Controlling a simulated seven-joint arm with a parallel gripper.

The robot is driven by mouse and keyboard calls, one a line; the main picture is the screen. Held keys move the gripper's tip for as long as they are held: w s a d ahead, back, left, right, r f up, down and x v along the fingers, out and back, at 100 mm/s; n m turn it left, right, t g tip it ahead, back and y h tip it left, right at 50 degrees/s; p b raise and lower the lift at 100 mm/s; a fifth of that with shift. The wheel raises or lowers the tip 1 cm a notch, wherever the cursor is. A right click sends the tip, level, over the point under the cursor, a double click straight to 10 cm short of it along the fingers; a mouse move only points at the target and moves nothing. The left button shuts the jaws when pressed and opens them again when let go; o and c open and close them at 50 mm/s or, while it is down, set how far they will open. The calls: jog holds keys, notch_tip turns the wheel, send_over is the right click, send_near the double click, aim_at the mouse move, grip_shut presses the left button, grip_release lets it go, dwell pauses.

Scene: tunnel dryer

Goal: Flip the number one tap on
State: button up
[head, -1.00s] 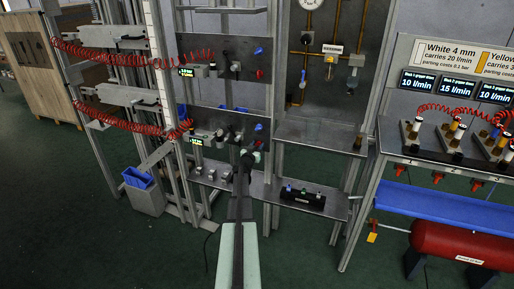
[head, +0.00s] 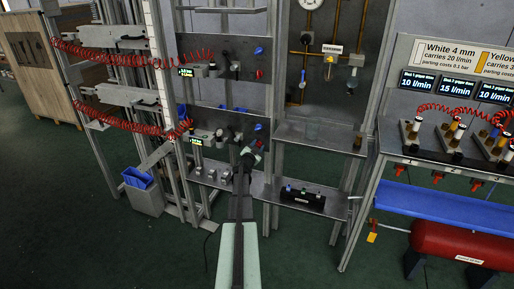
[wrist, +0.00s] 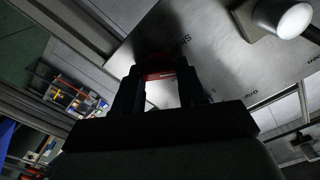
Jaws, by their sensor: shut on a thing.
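My gripper (head: 252,149) is at the lower right of the lower dark panel (head: 208,117), by its red handle. In the wrist view my gripper (wrist: 158,82) is shut on a red handle (wrist: 158,75) in front of a metal panel with dark lettering. A blue handle (head: 258,127) sits just above my gripper on the same panel. The upper panel has another blue handle (head: 259,50) and a red handle (head: 259,74). My arm hides part of the shelf below.
A grey shelf (head: 262,190) below the panel holds a black block (head: 303,194) with small knobs. Red coiled hoses (head: 130,122) run to the left of the panels. The floor in front is free.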

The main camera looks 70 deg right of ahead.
jog(key=m, duration=0.5)
jog(key=shift+s+m, duration=0.15)
jog(key=shift+m, duration=0.15)
jog(key=m, duration=0.5)
jog(key=shift+f+m, duration=0.15)
jog(key=shift+m, duration=0.15)
jog(key=o, duration=1.1)
jog(key=shift+c, duration=0.2)
jog(key=a, duration=1.4)
jog(key=shift+d, duration=0.1)
